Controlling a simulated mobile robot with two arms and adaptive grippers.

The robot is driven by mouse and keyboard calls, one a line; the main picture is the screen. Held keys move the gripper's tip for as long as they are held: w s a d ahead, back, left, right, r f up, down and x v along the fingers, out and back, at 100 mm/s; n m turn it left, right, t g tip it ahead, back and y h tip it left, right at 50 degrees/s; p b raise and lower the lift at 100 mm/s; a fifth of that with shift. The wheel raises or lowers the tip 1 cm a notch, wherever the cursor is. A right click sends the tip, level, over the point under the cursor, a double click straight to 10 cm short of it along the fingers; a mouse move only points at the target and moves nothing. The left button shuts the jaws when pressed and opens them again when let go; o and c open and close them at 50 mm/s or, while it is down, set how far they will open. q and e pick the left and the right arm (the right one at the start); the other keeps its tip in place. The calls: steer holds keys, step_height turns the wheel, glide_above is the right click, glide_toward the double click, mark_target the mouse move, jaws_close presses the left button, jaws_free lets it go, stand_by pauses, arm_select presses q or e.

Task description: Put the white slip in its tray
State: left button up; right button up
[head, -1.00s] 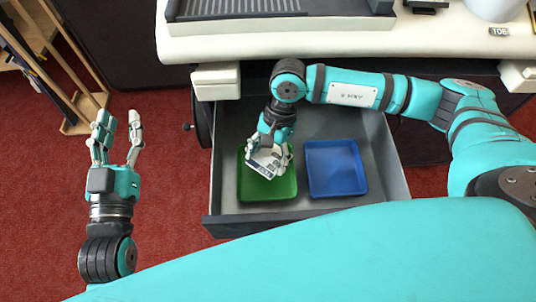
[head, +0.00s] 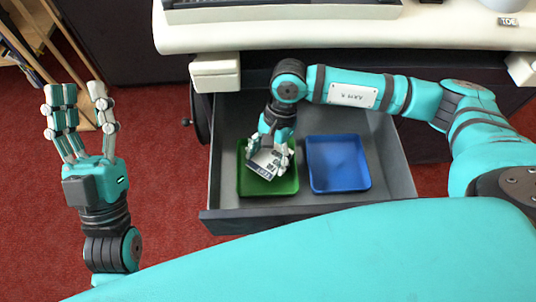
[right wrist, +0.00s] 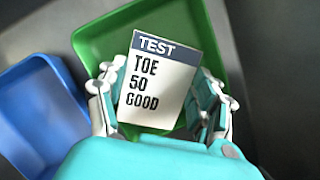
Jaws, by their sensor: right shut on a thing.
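The white slip (right wrist: 158,85) has a dark blue band reading TEST and the words TOE 50 GOOD. My right gripper (head: 270,157) is shut on it; the slip also shows in the head view (head: 265,165). Slip and gripper are over the green tray (head: 287,187), which also shows in the right wrist view (right wrist: 93,42). I cannot tell whether the slip touches the tray's floor. The blue tray (head: 338,163) is empty, right of the green one. My left gripper (head: 78,110) is open and empty over the floor at the left.
Both trays sit in an open grey drawer (head: 388,160) under the white bench (head: 440,30). A small label reading TOE (head: 508,21) is on the bench top. A wooden stand (head: 30,40) is at the upper left. Red floor lies around the drawer.

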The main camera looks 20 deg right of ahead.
mark_target(256, 181)
steer(key=shift+d+f, duration=0.1)
steer(key=shift+f, duration=0.05)
steer(key=shift+c, duration=0.2)
steer(key=o, duration=1.2)
steer(key=shift+o, duration=0.6)
steer(key=shift+s+a+r, duration=0.1)
steer(key=shift+s+a, duration=0.35)
steer(key=shift+a, duration=0.25)
steer(key=shift+s+a+r, duration=0.15)
steer(key=shift+s+a, duration=0.35)
steer(key=shift+a, duration=0.25)
steer(key=shift+s+a+r, duration=0.1)
steer(key=shift+s+a, duration=0.35)
steer(key=shift+a, duration=0.25)
